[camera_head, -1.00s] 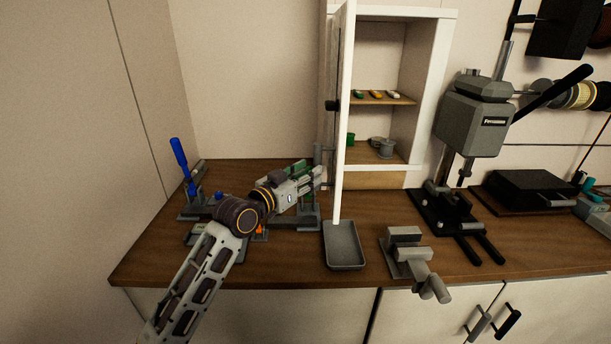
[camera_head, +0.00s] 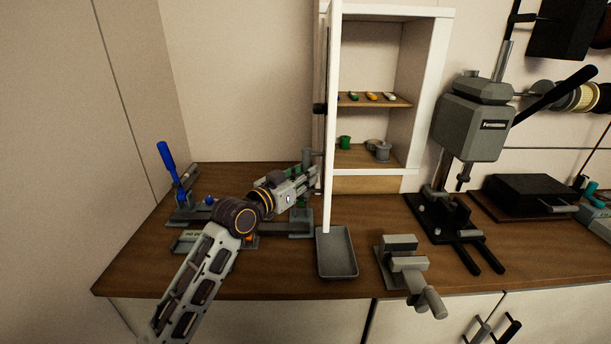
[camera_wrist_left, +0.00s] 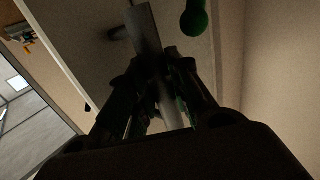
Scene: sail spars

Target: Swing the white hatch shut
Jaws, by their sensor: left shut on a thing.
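The white hatch (camera_head: 329,120) of the wall cabinet stands open, seen nearly edge-on in the head view. Its pale face (camera_wrist_left: 200,62) also shows in the left wrist view. My left gripper (camera_head: 313,178) is at the hatch's left side, low down. In the left wrist view my left gripper's fingers (camera_wrist_left: 160,95) are closed around a grey bar (camera_wrist_left: 146,35), which looks like the hatch's handle. The wrist view is dark, so the exact contact is hard to see. My right gripper is in neither view.
A grey tray (camera_head: 337,253) lies just below the hatch. A grey vise (camera_head: 405,262) and a press (camera_head: 470,125) stand to the right. A blue-handled tool (camera_head: 167,160) stands at the left.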

